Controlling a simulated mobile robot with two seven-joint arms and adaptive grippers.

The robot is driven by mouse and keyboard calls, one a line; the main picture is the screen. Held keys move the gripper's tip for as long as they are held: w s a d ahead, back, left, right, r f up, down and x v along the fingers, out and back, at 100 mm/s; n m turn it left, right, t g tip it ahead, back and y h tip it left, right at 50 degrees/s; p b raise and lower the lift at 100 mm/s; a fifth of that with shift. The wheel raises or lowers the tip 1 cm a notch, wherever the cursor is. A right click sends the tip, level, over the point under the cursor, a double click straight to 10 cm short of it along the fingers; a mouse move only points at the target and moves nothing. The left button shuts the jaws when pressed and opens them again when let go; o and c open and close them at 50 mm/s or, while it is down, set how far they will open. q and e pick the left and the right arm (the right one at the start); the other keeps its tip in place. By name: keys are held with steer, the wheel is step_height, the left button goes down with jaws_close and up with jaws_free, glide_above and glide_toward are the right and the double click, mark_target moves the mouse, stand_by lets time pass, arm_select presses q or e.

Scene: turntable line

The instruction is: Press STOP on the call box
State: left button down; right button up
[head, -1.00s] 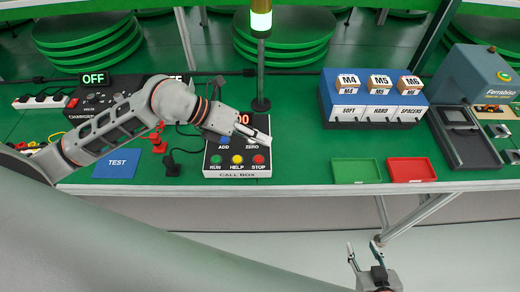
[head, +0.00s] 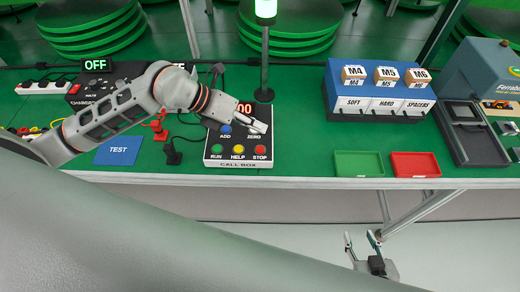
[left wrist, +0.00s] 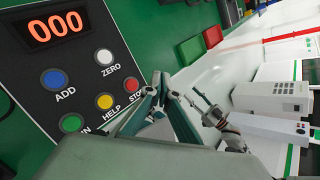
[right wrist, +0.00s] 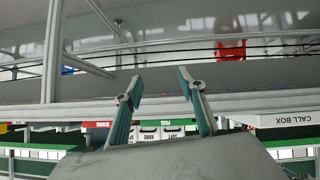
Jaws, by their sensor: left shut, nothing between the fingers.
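The white-framed call box (head: 210,159) stands on the green bench, with a black face and a red display reading 000 at its top. Its red STOP button (head: 260,150) is at the lower right, beside the yellow HELP button (head: 238,149). In the left wrist view the STOP button (left wrist: 131,86) is partly hidden behind my fingers. My left gripper (head: 262,128) is shut and empty, above the box's right side near the ZERO button. Whether it touches the box I cannot tell. My right gripper (head: 362,239) is open and empty, low in front of the bench.
A green tray (head: 358,164) and a red tray (head: 414,164) lie right of the box. A lamp post (head: 264,60) stands behind it. A blue bin unit (head: 345,103) is at the back right. A blue TEST pad (head: 118,151) and a black stalk (head: 172,153) are to the left.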

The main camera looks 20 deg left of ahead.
arm_select(q)
steer(key=b, duration=0.4)
glide_above(258, 149)
step_height(258, 149, down, 6)
steer(key=shift+r, duration=0.1)
steer(key=shift+f, duration=0.5)
arm_select(e)
steer(key=f, duration=0.2)
steer(key=a, duration=0.1)
steer(key=shift+w+f+y, duration=0.3)
steer(key=shift+w+f, duration=0.1)
steer(key=shift+r, duration=0.1)
arm_select(q)
steer(key=shift+f, duration=0.15)
steer(key=shift+f, duration=0.25)
arm_select(e)
steer(key=shift+f, duration=0.2)
